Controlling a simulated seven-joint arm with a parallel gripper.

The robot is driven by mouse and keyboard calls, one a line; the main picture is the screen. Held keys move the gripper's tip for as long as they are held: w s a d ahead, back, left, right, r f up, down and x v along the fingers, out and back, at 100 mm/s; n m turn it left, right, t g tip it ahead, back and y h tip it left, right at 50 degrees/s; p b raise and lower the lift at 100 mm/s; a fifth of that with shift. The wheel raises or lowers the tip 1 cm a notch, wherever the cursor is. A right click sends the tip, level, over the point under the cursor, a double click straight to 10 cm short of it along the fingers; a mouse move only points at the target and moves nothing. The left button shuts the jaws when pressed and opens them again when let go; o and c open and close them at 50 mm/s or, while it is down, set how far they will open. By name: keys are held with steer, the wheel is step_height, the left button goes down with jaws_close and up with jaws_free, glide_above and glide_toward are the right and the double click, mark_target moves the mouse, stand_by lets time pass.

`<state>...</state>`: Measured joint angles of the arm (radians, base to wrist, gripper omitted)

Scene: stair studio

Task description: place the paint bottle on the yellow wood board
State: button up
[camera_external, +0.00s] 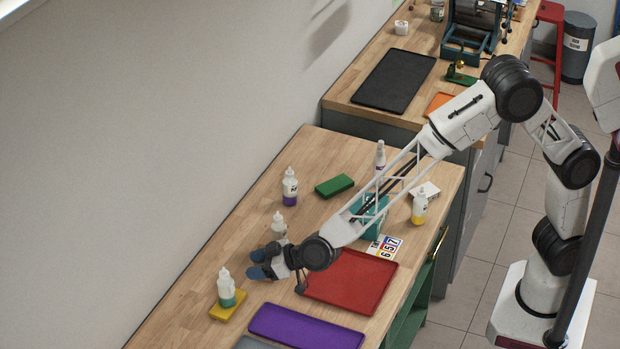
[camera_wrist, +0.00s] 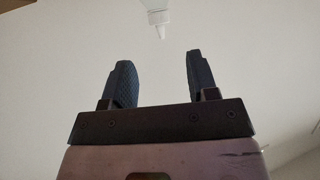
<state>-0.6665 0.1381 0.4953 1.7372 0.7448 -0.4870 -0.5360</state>
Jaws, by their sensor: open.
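A white paint bottle with teal paint (camera_external: 226,291) stands upright on the yellow wood board (camera_external: 236,308) at the lower left of the bench. My gripper (camera_external: 256,264) is open and empty, above and to the right of this bottle, clear of it. In the wrist view the two dark fingers (camera_wrist: 160,62) are apart with nothing between them. A white bottle nozzle (camera_wrist: 159,24) points down at the top of that view, beyond the fingertips; I cannot tell which bottle it belongs to.
A pale bottle (camera_external: 279,226) stands just behind my gripper. A purple paint bottle (camera_external: 290,190), green block (camera_external: 335,186) and yellow paint bottle (camera_external: 419,208) stand farther back. A red tray (camera_external: 350,282) and purple tray (camera_external: 305,328) lie right of the board. The wall borders the bench's left.

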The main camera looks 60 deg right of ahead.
steer(key=shift+d, duration=0.1)
stand_by(0.7)
steer(key=s+d+r+g, duration=0.1)
steer(key=s+d+r, duration=0.3)
steer(key=d, duration=0.5)
steer(key=s+d+r+g, duration=0.2)
steer(key=s+d+r, duration=0.25)
steer(key=d, duration=0.45)
steer(key=s+d+r+g, duration=0.1)
steer(key=s+d+r, duration=0.3)
steer(key=d, duration=0.5)
steer(key=s+d+m+g+h, duration=0.2)
steer(key=s+d+g, duration=0.1)
steer(key=s+d, duration=0.9)
steer(key=s+d+m+g+h, duration=0.1)
steer(key=s+d+g+h, duration=0.1)
steer(key=s+d, duration=1.1)
steer(key=s+g, duration=0.1)
steer(key=s, duration=0.7)
steer(key=shift+f+m, duration=0.25)
steer(key=shift+m, duration=0.15)
